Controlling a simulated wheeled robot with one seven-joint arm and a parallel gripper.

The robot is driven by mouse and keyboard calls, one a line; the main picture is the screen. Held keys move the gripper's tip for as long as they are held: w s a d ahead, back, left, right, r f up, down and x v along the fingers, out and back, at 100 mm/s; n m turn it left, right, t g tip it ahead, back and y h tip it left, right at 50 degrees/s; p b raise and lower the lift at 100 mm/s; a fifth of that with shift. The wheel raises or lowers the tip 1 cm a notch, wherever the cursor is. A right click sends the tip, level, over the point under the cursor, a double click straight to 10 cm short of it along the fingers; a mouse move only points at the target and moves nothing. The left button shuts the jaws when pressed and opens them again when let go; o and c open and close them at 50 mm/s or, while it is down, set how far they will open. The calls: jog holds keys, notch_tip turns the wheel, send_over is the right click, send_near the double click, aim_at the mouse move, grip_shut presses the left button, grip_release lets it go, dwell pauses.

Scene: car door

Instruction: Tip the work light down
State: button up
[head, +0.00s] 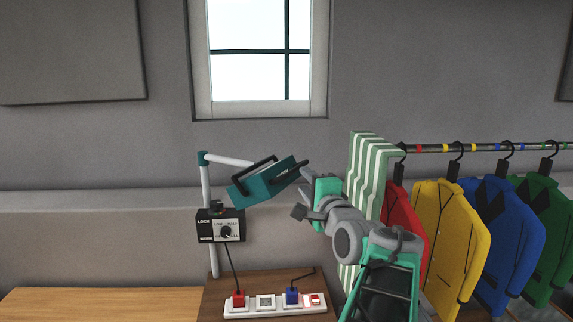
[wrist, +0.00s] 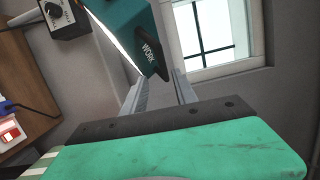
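The work light (head: 262,183) is a teal lamp head with a dark handle frame, on a white arm from an upright post (head: 206,180). Its head is tilted, with the right end higher in the head view. In the wrist view the light (wrist: 122,28) shows a "WORK" label and a bright strip along its left edge. My gripper (head: 303,191) is just right of the lamp head.
A black control box (head: 221,226) with a knob hangs on the post. A power strip (head: 275,305) with red and blue plugs lies on the wooden table (head: 100,305). A striped cloth (head: 367,165) and a rail of coloured jackets (head: 450,235) stand to the right.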

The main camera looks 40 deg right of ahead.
aim_at(297, 169)
jog(key=x, duration=0.2)
jog(key=p+x, duration=0.1)
jog(key=x, duration=0.2)
jog(key=p+x, duration=0.1)
jog(key=x, duration=0.2)
jog(key=shift+d+r, duration=0.15)
jog(key=shift+r, duration=0.2)
jog(key=shift+c, duration=0.3)
jog(key=shift+s, duration=0.1)
grip_shut()
dwell(0.5)
